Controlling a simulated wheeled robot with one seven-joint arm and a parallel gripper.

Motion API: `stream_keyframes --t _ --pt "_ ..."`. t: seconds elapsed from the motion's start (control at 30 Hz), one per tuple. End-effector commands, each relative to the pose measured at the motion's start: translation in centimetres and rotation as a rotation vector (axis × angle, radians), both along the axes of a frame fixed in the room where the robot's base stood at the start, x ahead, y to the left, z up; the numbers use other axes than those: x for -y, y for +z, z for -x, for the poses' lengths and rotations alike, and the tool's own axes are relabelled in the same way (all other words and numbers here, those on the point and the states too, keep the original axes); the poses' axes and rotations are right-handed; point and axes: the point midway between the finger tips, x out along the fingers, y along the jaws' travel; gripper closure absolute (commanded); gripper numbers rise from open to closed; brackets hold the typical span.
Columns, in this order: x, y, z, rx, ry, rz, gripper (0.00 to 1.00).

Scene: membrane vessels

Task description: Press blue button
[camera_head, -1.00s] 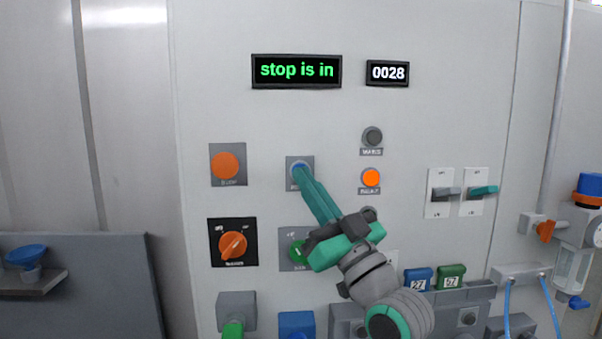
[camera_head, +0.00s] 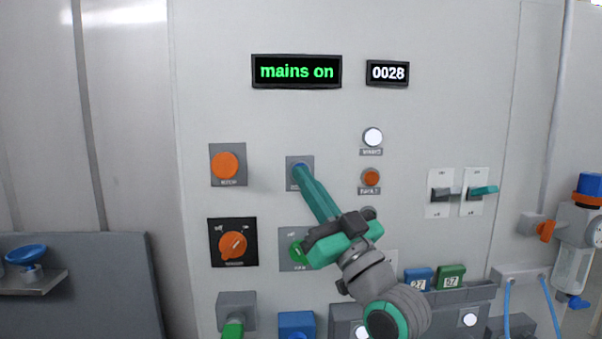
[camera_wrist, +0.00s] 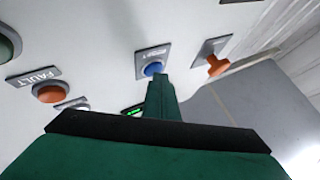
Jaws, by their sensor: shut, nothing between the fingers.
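The blue button (camera_wrist: 153,69) sits on a grey square plate on the white panel, and shows in full colour in the wrist view. In the head view only a bit of the blue button (camera_head: 298,168) shows behind my fingertips. My gripper (camera_head: 301,173) is shut and empty, its teal fingers pointing at the button. In the wrist view the fingertips (camera_wrist: 157,80) reach the button's lower edge; I cannot tell whether they touch it. The green display (camera_head: 296,72) reads "mains on".
An orange button (camera_head: 225,165) is left of the blue one. An orange rotary switch (camera_head: 233,245) and a green button (camera_head: 298,250) are below. A white lamp (camera_head: 373,137) is lit above a dim orange lamp (camera_head: 371,177). Two toggle switches (camera_head: 444,193) are at the right.

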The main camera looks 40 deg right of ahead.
Motion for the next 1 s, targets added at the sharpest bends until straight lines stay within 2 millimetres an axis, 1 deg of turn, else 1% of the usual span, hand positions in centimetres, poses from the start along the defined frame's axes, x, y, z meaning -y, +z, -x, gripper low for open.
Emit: stream_keyframes --t 0.37,0.7,1.0 --pt "0.0 -0.1 0.0 -0.001 0.001 -0.001 1.00" --pt "-0.7 -0.1 1.2 -0.001 0.000 0.000 1.00" --pt "-0.8 -0.1 1.4 -0.001 0.000 0.000 1.00"
